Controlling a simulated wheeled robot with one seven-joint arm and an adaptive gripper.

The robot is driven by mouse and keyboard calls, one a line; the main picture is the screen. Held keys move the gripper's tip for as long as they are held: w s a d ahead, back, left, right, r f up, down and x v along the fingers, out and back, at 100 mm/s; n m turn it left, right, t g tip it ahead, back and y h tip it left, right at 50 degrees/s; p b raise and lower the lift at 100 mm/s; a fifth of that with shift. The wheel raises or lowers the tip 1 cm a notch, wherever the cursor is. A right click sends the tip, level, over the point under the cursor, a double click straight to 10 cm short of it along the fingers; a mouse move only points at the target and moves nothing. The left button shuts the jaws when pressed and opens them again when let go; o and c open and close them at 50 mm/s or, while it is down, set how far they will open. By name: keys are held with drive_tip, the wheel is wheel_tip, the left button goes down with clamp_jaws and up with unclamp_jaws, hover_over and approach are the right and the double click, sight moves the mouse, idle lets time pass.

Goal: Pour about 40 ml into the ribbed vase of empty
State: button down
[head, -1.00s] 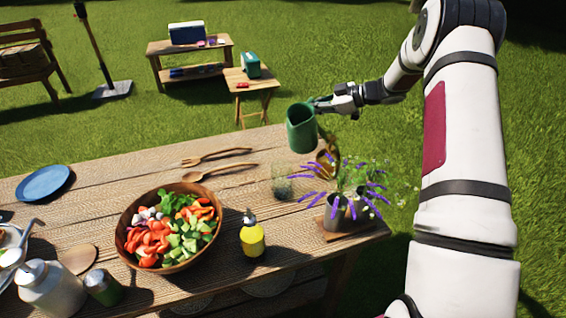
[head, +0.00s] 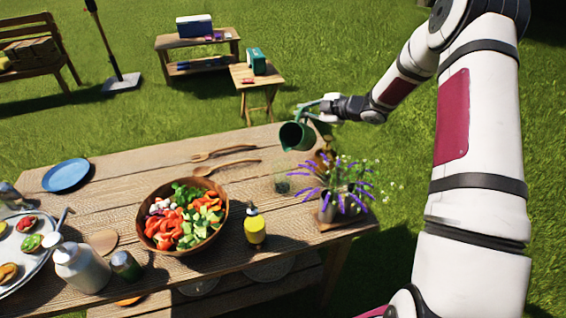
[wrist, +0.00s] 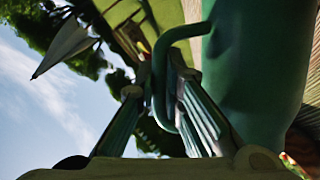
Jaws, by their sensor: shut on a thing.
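My gripper (head: 330,108) is shut on the handle of a green jug (head: 300,135), above the table's far right corner. The jug is tilted, its mouth facing left and toward the camera. In the wrist view my gripper (wrist: 160,85) has its fingers at the curved handle, and the jug's green body (wrist: 258,75) fills the right side. A small clear vessel (head: 282,183) stands on the table below the jug; I cannot tell whether it is the ribbed vase. No liquid stream is visible, and the jug's contents cannot be made out.
Purple flowers (head: 345,180) stand in grey pots at the table's right end, close to a brownish metal object (head: 325,158) below the jug.

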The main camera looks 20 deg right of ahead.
sight(300, 110)
drive_tip(key=shift+s+a+r+n+p, duration=0.2)
drive_tip(key=shift+a+r+n+p, duration=0.05)
drive_tip(key=shift+r+n+p, duration=0.05)
drive_tip(key=shift+s+a+r+n+t+p, duration=0.2)
drive_tip(key=shift+r+n+t+p, duration=0.1)
drive_tip(key=shift+r+p, duration=0.1)
drive_tip(key=shift+s+a+r+n+h+p, duration=0.25)
drive_tip(key=shift+s+r+n+h+p, duration=0.05)
drive_tip(key=shift+r+p, duration=0.2)
idle(0.3)
drive_tip(key=shift+s+a+r+n+t+p, duration=0.75)
drive_tip(key=shift+r+p, duration=0.15)
drive_tip(key=shift+p, duration=0.25)
idle(1.9)
drive_tip(key=shift+w+d+f, duration=0.1)
drive_tip(key=shift+w+d, duration=0.05)
drive_tip(key=f+b, duration=0.1)
drive_tip(key=w+d+f+m+g+b, duration=0.1)
drive_tip(key=w+d+f+m+b, duration=0.1)
drive_tip(key=b, duration=0.1)
drive_tip(key=shift+w+f+g, duration=0.2)
drive_tip(key=shift+f+g, duration=0.05)
drive_tip(key=shift+w+d+f+m, duration=0.1)
drive_tip(key=shift+d+f+m, duration=0.05)
drive_tip(key=shift+f+m, duration=0.1)
drive_tip(key=shift+r, duration=0.2)
drive_tip(key=shift+w+d+f+m+g+y+b, duration=0.2)
drive_tip(key=shift+d+f+m+g+y+b, duration=0.15)
drive_tip(key=shift+m+g+y+b, duration=0.35)
